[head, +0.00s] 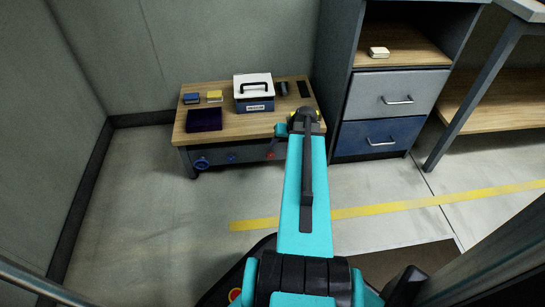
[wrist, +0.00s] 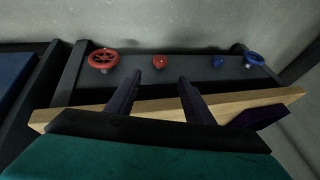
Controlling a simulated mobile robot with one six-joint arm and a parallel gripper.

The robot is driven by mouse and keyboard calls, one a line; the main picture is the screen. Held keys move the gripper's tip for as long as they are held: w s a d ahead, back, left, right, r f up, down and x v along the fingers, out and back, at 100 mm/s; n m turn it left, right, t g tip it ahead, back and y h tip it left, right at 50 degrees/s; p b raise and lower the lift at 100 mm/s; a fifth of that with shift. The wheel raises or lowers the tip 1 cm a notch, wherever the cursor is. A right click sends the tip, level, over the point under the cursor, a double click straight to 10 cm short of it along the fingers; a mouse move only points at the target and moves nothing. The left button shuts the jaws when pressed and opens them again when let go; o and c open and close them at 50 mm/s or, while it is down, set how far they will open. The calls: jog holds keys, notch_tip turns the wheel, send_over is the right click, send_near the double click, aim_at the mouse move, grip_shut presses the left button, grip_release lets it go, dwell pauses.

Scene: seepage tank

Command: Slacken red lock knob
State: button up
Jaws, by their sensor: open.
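The red lock knob (wrist: 159,63) is a small red knob on the front of a dark panel (wrist: 185,68) in the wrist view. A larger red handwheel (wrist: 102,62) is to its left. My gripper (wrist: 160,77) is open and empty, with its two dark fingers pointing at the panel. The red knob shows between the fingertips; I cannot tell how far ahead of them it is, and no contact shows. In the head view my arm hides most of the gripper and the red knob is not clear.
A small blue knob (wrist: 218,62) and blue handwheel (wrist: 254,58) are to the right on the panel. The wooden bench top (head: 225,126) holds a white-and-blue box (head: 253,92), a dark purple tray (head: 204,119) and small blocks. A drawer cabinet (head: 393,95) stands right. Floor to the left is clear.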

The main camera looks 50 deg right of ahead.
aim_at(271, 156)
jog(key=shift+f, duration=0.1)
jog(key=b+x, duration=0.5)
jog(key=x, duration=0.8)
jog(key=shift+w+f+b, duration=0.15)
jog(key=shift+f+b, duration=0.15)
jog(key=shift+b, duration=0.1)
jog(key=shift+c, duration=0.5)
jog(key=c, duration=1)
